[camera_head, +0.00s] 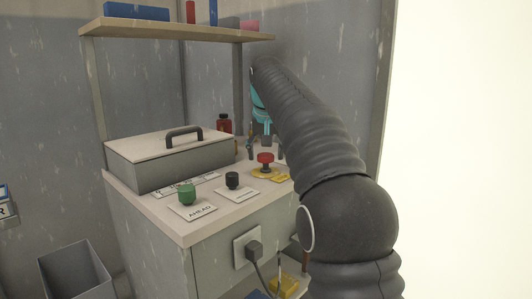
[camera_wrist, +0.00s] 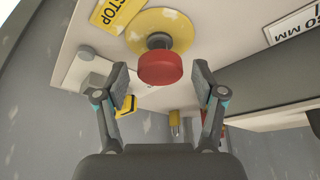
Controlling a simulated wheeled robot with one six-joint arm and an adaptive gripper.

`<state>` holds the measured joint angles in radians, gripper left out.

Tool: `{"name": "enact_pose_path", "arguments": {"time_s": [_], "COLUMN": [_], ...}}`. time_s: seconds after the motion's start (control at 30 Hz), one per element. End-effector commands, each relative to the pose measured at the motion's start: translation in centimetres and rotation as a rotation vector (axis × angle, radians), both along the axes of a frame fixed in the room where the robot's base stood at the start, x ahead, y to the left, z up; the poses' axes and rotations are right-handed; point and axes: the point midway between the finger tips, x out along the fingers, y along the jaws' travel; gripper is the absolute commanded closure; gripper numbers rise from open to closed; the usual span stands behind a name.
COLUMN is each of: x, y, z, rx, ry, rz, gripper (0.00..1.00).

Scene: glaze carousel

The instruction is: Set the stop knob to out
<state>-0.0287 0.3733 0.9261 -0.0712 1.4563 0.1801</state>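The stop knob is a red mushroom head (camera_head: 265,157) on a dark stem, set on a yellow disc at the right of the cabinet top. In the wrist view the red head (camera_wrist: 160,68) lies between the two finger pads, with part of the stem showing. A yellow plate reading STOP (camera_wrist: 117,12) is beside the disc. My gripper (camera_wrist: 162,86) is open, with a gap between each pad and the knob. In the head view my gripper (camera_head: 265,149) is just above and behind the knob, partly hidden by my arm.
A green knob (camera_head: 187,194) labelled AHEAD and a black knob (camera_head: 232,180) stand left of the stop knob. A grey lidded box (camera_head: 172,160) and a red bottle (camera_head: 224,123) are behind. A shelf (camera_head: 170,31) hangs above. A grey bin (camera_head: 76,272) is at lower left.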

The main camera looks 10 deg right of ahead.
Motion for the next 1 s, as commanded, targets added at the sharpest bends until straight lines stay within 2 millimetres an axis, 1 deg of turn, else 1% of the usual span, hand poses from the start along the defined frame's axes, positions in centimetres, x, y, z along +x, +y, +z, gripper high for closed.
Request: {"name": "enact_pose_path", "arguments": {"time_s": [0.03, 0.23, 0.43, 0.7, 1.0], "x": [0.0, 0.0, 0.0, 0.0, 0.0], "y": [0.0, 0.0, 0.0, 0.0, 0.0], "z": [0.0, 0.0, 0.3, 2.1, 2.1], "rx": [0.0, 0.0, 0.0, 0.0, 0.0], "ry": [0.0, 0.0, 0.0, -0.001, -0.008], "rz": [0.0, 0.0, 0.0, 0.0, 0.0], "gripper": [0.49, 0.99, 1.0, 1.0, 1.0]}}
